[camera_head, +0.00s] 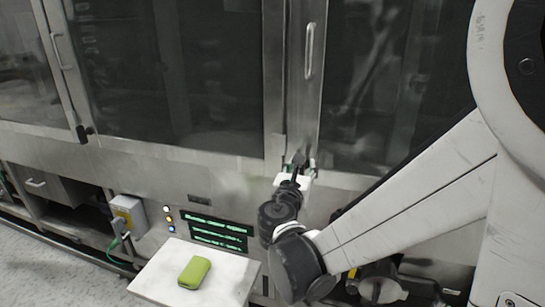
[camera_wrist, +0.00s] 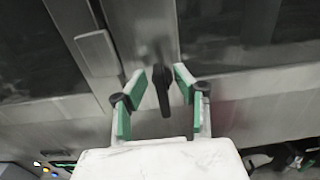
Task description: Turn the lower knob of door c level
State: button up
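A black knob (camera_wrist: 162,92) sits on the steel door frame at the lower edge of the glass doors. In the wrist view it stands roughly upright, with its long side up and down the picture. My gripper (camera_wrist: 160,80) is open, with one green-padded finger on each side of the knob and a gap on both sides. In the head view my gripper (camera_head: 298,172) is at the bottom of the post between two doors, and it mostly hides the knob (camera_head: 299,158). No door letter is readable.
A vertical handle (camera_head: 309,50) is above my gripper on the door frame. Another black knob (camera_head: 83,133) is on the far left door. A green object (camera_head: 194,272) lies on a white surface (camera_head: 150,283) below. A lit display panel (camera_head: 220,233) is under the doors.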

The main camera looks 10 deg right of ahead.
jog(key=shift+w+d, duration=0.2)
jog(key=shift+w, duration=0.15)
jog(key=shift+c, duration=0.3)
grip_shut()
